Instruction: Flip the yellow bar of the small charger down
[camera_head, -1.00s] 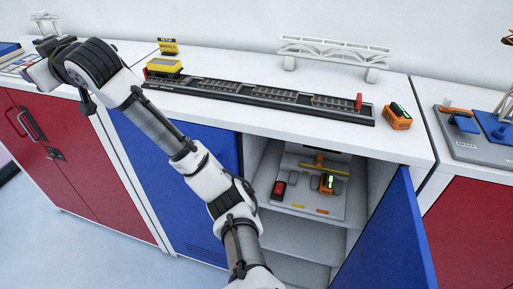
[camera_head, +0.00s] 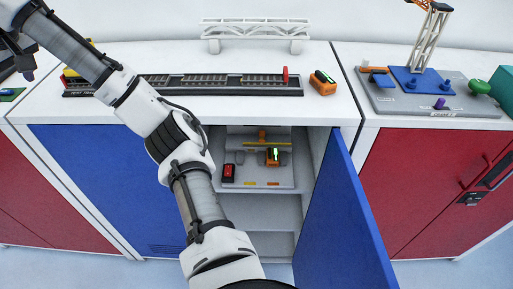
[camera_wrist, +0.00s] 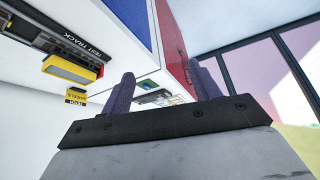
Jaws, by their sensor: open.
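The small charger (camera_head: 288,183) is a pale grey unit on a shelf inside the open cupboard under the counter. Its yellow bar (camera_head: 282,145) runs across the upper part, with an orange piece at its middle. An orange-and-black device with a lit green screen (camera_head: 272,158) sits just below the bar. A red-and-black device (camera_head: 228,173) sits at the charger's left. My gripper (camera_wrist: 163,88) shows in the wrist view with its two dark fingers apart and nothing between them. It is far from the charger, at the upper left of the head view, partly cut off.
The open blue door (camera_head: 340,220) stands right of the cupboard opening. A test track (camera_head: 220,87) and another orange device (camera_head: 322,83) lie on the counter above. A white gantry (camera_head: 256,29) stands behind. A crane board (camera_head: 440,108) is on the right counter.

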